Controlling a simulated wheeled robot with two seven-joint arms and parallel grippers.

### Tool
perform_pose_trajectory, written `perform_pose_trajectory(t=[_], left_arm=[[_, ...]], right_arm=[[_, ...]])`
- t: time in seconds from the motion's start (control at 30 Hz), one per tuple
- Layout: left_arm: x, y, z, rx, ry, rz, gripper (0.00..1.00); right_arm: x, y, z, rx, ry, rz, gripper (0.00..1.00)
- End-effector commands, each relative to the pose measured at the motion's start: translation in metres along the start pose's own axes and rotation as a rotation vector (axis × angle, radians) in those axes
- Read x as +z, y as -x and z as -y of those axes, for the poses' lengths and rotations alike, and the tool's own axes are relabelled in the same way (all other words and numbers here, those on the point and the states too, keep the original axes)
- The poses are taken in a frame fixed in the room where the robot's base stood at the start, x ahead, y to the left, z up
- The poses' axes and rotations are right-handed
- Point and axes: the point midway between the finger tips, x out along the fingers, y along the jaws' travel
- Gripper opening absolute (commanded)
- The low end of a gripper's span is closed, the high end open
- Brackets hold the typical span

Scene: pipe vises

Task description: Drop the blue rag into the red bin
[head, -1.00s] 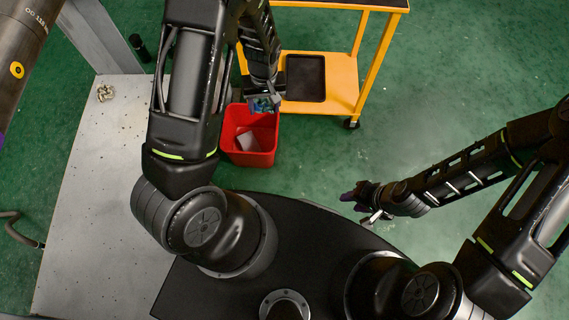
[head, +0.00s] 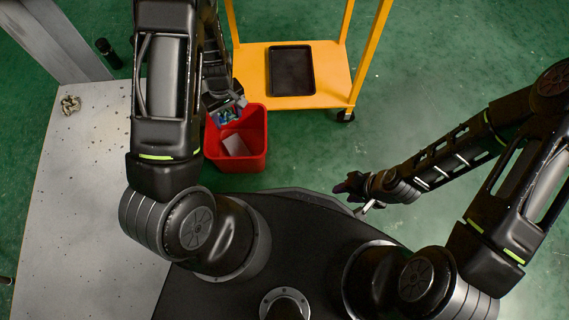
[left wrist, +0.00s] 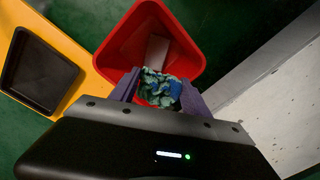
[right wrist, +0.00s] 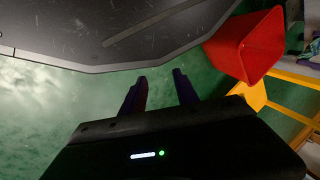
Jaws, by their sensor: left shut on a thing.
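The blue rag (left wrist: 160,88) is a crumpled blue-green cloth pinched between the fingers of my left gripper (left wrist: 157,90). In the head view the left gripper (head: 228,107) and the rag (head: 227,115) are over the back left part of the red bin (head: 256,152). In the left wrist view the red bin (left wrist: 112,56) opens beyond the rag, which overlaps its near side. A pale flat piece (head: 236,145) lies inside the bin. My right gripper (right wrist: 160,90) has its fingers apart with nothing between them; it also shows in the head view (head: 352,190), right of the bin.
A yellow cart (head: 330,85) with a black tray (head: 292,70) stands behind the bin. A grey metal table (head: 75,200) with a small brass-coloured part (head: 70,104) is at the left. Green floor is clear at the right.

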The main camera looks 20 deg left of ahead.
Motion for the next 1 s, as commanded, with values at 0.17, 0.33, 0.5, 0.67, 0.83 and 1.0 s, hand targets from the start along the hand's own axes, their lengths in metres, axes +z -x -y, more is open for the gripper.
perform_pose_trajectory(t=[0.17, 0.33, 0.5, 0.67, 0.83, 1.0], left_arm=[[0.000, -0.025, -0.001, 0.000, 0.000, 0.000, 0.04], [0.000, -0.044, -0.002, 0.000, 0.000, 0.000, 0.04], [0.000, -0.053, -0.002, 0.000, 0.000, 0.000, 0.04], [0.000, -0.053, -0.002, 0.000, 0.000, 0.000, 0.04], [0.000, -0.053, -0.002, 0.000, 0.000, 0.000, 0.04], [0.000, -0.053, -0.002, 0.000, 0.000, 0.000, 0.69]], right_arm=[[-0.005, -0.020, -0.011, 0.006, -0.007, -0.012, 0.36], [-0.008, -0.036, -0.019, 0.009, -0.011, -0.022, 0.36], [-0.010, -0.044, -0.022, 0.010, -0.013, -0.029, 0.36], [-0.011, -0.044, -0.022, 0.010, -0.013, -0.031, 0.36], [-0.011, -0.043, -0.022, 0.010, -0.013, -0.030, 0.36], [-0.011, -0.044, -0.022, 0.010, -0.013, -0.030, 0.36]])
